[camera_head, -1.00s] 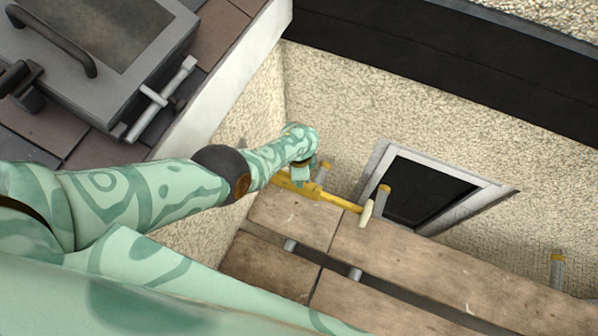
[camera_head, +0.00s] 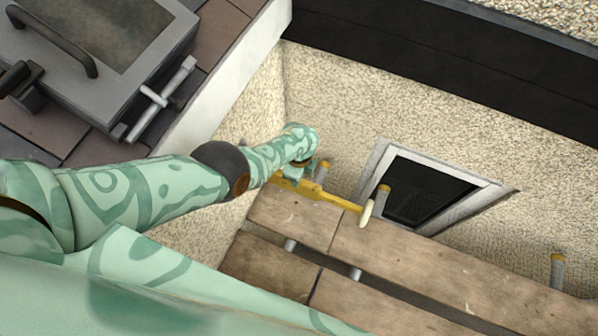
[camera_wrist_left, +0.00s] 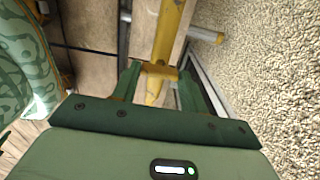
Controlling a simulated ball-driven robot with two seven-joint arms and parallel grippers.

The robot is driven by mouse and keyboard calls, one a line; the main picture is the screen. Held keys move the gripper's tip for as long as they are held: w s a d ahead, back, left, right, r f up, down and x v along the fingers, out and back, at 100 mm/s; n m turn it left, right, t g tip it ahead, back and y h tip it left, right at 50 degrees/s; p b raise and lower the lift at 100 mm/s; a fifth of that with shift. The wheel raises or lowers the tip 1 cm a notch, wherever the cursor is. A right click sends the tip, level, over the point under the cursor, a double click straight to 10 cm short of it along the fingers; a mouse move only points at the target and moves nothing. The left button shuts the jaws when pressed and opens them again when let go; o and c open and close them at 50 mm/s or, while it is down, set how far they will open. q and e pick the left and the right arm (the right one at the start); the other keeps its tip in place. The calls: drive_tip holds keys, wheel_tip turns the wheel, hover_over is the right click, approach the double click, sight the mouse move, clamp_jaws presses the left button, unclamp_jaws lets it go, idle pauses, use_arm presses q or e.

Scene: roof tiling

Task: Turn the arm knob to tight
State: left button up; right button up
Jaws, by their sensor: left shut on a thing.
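A yellow arm (camera_head: 343,203) with a pale pad at its right end lies above the planks, beside the wall. My left gripper (camera_head: 301,172) reaches down to the arm's left end. In the left wrist view, the left gripper's green fingers (camera_wrist_left: 158,86) are shut on a small yellow piece, which I take for the arm knob (camera_wrist_left: 159,71). The yellow arm runs away beyond it. The fingers hide part of the knob, and I see no tight mark. My right gripper is not in view.
Wooden planks (camera_head: 430,265) lie below, with grey posts with yellow tops rising near them. A dark window opening (camera_head: 428,190) is in the rough wall at the right. A grey hatch (camera_head: 110,50) lies on the tiled roof at upper left.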

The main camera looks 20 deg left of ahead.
use_arm(q)
drive_tip(key=shift+s, duration=0.1)
drive_tip(key=o, duration=1)
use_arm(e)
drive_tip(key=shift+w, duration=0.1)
use_arm(q)
drive_tip(key=shift+r+p, duration=0.35)
drive_tip(key=shift+r, duration=0.05)
drive_tip(key=r+p, duration=0.1)
drive_tip(key=r, duration=0.1)
drive_tip(key=r+p, duration=0.3)
drive_tip(key=r, duration=0.1)
drive_tip(key=shift+w+r, duration=0.2)
drive_tip(key=shift+w, duration=0.05)
drive_tip(key=r+p, duration=0.6)
drive_tip(key=r, duration=0.3)
drive_tip(key=shift+s+p, duration=0.2)
drive_tip(key=shift+p, duration=0.2)
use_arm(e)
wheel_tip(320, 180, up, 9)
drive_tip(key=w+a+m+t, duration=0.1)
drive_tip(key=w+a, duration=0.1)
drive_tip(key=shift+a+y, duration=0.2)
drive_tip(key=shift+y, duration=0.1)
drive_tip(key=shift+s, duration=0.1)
